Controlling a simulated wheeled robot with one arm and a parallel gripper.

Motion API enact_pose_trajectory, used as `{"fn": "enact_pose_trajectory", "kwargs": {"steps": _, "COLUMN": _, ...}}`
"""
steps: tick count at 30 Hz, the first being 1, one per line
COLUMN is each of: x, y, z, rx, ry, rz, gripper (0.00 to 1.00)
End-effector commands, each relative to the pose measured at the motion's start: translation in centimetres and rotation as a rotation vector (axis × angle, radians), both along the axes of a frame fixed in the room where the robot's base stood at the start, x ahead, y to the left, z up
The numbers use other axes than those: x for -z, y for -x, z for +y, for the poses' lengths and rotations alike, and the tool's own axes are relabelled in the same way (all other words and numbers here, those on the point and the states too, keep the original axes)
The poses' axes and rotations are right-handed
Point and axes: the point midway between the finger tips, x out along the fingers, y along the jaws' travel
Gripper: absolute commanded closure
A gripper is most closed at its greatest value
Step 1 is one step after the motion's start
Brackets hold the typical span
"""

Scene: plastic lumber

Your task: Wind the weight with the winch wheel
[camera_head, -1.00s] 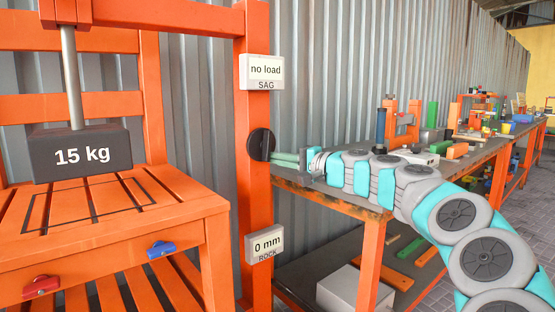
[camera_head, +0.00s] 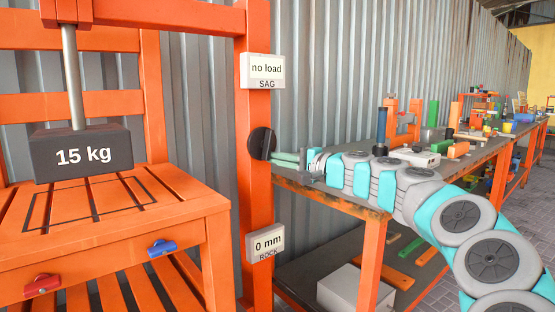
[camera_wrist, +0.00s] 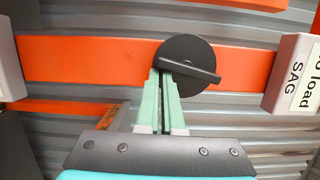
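The dark round winch wheel (camera_head: 262,143) is on the orange upright post (camera_head: 254,190). In the wrist view, the wheel (camera_wrist: 187,65) has a raised bar across its face. My gripper (camera_head: 276,158) is at the wheel's right side in the head view. In the wrist view, its pale green fingers (camera_wrist: 163,77) lie close together, with their tips at the bar's left end. Whether they clamp it is not clear. The dark block weight marked 15 kg (camera_head: 82,156) hangs on a grey rod (camera_head: 72,80) above the slatted orange seat (camera_head: 120,212).
The post carries a sign "no load SAG" (camera_head: 262,70) and a sign "0 mm ROCK" (camera_head: 265,243). A long workbench (camera_head: 350,207) with tools and blocks stands to the right, under my arm. A corrugated metal wall (camera_head: 330,60) is close behind.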

Motion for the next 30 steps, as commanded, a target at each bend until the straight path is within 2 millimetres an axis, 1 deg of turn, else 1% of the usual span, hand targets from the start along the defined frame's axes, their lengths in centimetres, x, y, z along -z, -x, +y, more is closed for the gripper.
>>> {"fn": "enact_pose_trajectory", "kwargs": {"steps": 1, "x": 0.1, "y": 0.19, "z": 0.42, "rx": -0.009, "ry": -0.003, "rz": 0.004, "gripper": 1.0}}
{"fn": "enact_pose_trajectory", "kwargs": {"steps": 16, "x": 0.11, "y": 0.35, "z": 0.65, "rx": -0.01, "ry": -0.053, "rz": 0.041, "gripper": 1.0}}
{"fn": "enact_pose_trajectory", "kwargs": {"steps": 30, "x": 0.18, "y": 0.51, "z": 0.93, "rx": -0.011, "ry": -0.052, "rz": 0.04, "gripper": 1.0}}
